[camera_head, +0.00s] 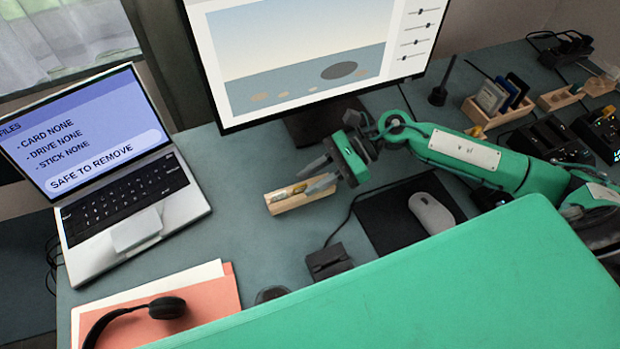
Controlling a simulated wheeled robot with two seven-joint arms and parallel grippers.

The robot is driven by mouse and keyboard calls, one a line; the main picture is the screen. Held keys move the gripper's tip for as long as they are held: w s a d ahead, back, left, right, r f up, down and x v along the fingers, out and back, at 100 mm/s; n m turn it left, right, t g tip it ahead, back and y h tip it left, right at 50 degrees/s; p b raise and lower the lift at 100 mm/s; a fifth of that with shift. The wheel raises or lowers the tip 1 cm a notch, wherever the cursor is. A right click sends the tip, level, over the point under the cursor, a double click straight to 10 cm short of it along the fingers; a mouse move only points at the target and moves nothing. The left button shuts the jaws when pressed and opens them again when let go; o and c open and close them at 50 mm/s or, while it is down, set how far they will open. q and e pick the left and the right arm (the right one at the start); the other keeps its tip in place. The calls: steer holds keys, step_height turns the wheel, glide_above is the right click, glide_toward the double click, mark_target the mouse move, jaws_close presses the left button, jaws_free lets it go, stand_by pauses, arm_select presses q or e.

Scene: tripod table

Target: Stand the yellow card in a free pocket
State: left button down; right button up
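A small yellow piece (475,131), perhaps the yellow card, shows at the near left end of the wooden card holder (494,118); most of it is hidden or too small to make out. Pale, blue and dark cards (501,95) stand in that holder. My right gripper (314,177) is far to the left of it, over the middle of the desk. Its two grey fingers are apart with nothing visible between them. They are close to a small wooden block (302,201) with small items on top; I cannot tell whether they touch it. My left gripper is out of view.
An open laptop (125,190) stands at left, a monitor (300,50) behind. A mouse (432,213) lies on a dark mat. Folders and a headset (165,307) lie front left. A wooden tray (560,97) and dark devices (545,138) crowd the right. The desk between laptop and block is clear.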

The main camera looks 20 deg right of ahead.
steer(key=b+v, duration=0.1)
steer(key=v, duration=1.2)
steer(key=shift+b, duration=0.35)
steer(key=shift+f, duration=0.1)
